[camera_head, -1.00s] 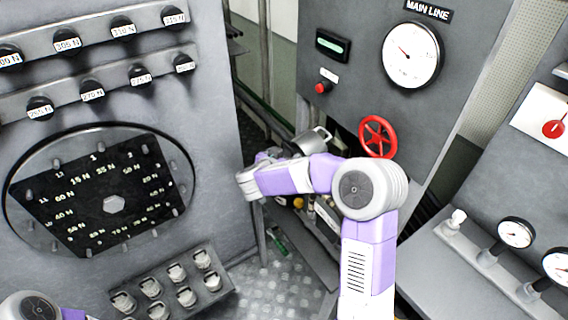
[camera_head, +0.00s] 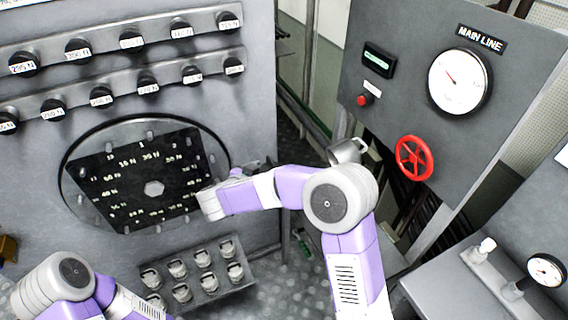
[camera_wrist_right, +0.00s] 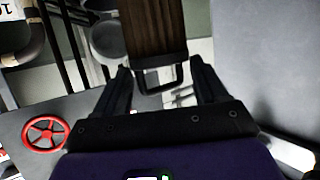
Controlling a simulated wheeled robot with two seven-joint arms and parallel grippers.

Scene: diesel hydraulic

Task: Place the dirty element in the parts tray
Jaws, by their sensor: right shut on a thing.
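In the right wrist view, a brown, pleated block-like element (camera_wrist_right: 157,30) with a dark wire handle at its near end hangs between the fingers of my right gripper (camera_wrist_right: 163,82). The gripper is shut on this element, at the handle end. In the head view my right wrist is in front of the right edge of the round dial plate, and the arm largely hides the gripper and element. My left arm shows at the lower left, with its gripper out of view. I cannot make out a parts tray for certain.
A rack (camera_head: 203,284) of several metal caps stands below the dial plate (camera_head: 150,188). A metal cup-like housing (camera_head: 346,151) is behind my right elbow. A red handwheel (camera_head: 414,158) and gauge (camera_head: 459,82) are on the right panel. Floor shows between the panels.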

